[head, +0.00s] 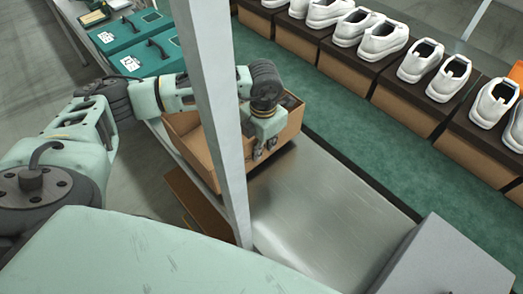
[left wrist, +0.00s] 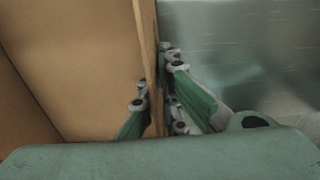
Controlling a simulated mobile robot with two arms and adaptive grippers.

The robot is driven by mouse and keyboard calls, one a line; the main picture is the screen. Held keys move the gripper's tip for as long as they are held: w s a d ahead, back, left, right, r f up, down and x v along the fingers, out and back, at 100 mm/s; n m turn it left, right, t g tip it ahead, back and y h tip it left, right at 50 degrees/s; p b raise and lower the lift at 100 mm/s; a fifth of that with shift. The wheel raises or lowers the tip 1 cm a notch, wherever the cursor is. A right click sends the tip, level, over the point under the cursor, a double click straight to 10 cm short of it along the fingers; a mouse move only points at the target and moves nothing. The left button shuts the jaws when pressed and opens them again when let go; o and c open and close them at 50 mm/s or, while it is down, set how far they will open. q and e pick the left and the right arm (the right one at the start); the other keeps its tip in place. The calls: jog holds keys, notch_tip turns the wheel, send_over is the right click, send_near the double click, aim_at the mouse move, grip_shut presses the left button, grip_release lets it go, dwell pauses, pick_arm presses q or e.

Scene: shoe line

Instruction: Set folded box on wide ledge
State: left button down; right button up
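The folded box (head: 196,150) is an open brown cardboard box at the far left end of the wide metal ledge (head: 315,205) in the head view. A grey post hides part of it. My left gripper (head: 262,150) is at the box's near right wall. In the left wrist view, the fingers of my left gripper (left wrist: 155,95) lie on both sides of the upright cardboard wall (left wrist: 151,50) and appear closed on it. The bare ledge (left wrist: 245,60) shows to the right of that wall. I cannot tell whether the box bottom touches the ledge. My right gripper is not in view.
A green conveyor (head: 335,150) runs behind the ledge, with white shoes (head: 383,40) on boxes along it. The grey post (head: 215,110) stands in front of the box. Teal cases (head: 150,55) lie at the upper left. A grey block (head: 445,260) bounds the ledge's right end.

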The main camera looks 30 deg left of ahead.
aim_at(263, 154)
pick_arm(q)
notch_tip(263, 154, down, 3)
jog(key=shift+d+f+p, duration=0.1)
jog(key=shift+f+p, duration=0.05)
jog(key=shift+p, duration=0.15)
jog(key=shift+f, duration=0.3)
jog(key=c, duration=2)
grip_release()
jog(key=shift+r, duration=0.1)
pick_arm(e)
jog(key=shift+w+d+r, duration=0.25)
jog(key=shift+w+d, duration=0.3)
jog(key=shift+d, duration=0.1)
pick_arm(q)
jog(key=shift+r, duration=0.1)
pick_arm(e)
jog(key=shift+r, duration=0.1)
pick_arm(q)
jog(key=shift+r+b, duration=1.35)
jog(key=shift+r, duration=4.7)
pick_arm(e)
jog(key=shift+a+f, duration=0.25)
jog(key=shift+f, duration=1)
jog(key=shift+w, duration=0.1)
